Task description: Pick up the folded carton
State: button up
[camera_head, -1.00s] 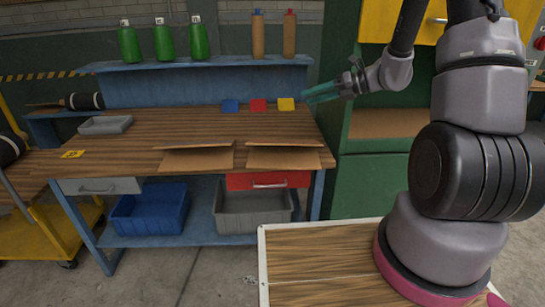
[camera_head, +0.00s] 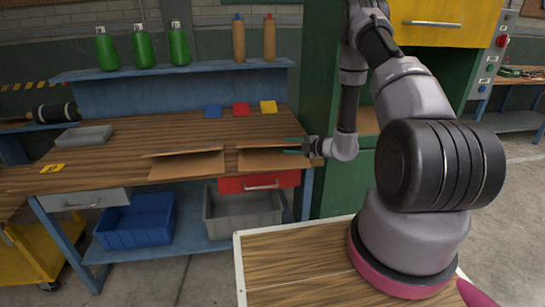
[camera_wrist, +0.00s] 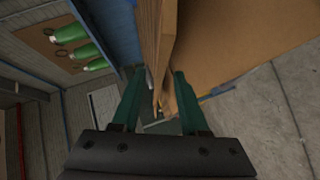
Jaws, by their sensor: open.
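Two flat brown folded cartons lie side by side near the front edge of the workbench, a left one (camera_head: 187,166) and a right one (camera_head: 262,160). My gripper (camera_head: 290,147) is at the right carton's right end, its green fingers open and pointing left. In the wrist view, the open fingers (camera_wrist: 155,88) stand on either side of a thin tan edge, with a broad brown cardboard-like surface (camera_wrist: 235,40) at upper right. I cannot tell whether either finger touches the carton.
The workbench (camera_head: 120,150) holds blue, red and yellow blocks (camera_head: 241,109) at the back and a grey tray (camera_head: 83,136) at left. A shelf above (camera_head: 110,73) carries several bottles. Blue (camera_head: 137,222) and grey (camera_head: 243,215) bins sit below. A wood-topped surface (camera_head: 290,265) is in front.

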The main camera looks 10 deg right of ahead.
jog(key=x, duration=0.5)
jog(key=shift+w+a+r, duration=0.1)
jog(key=shift+w+a, duration=0.15)
jog(key=shift+a, duration=0.05)
jog(key=shift+c, duration=0.3)
grip_shut()
dwell(0.9)
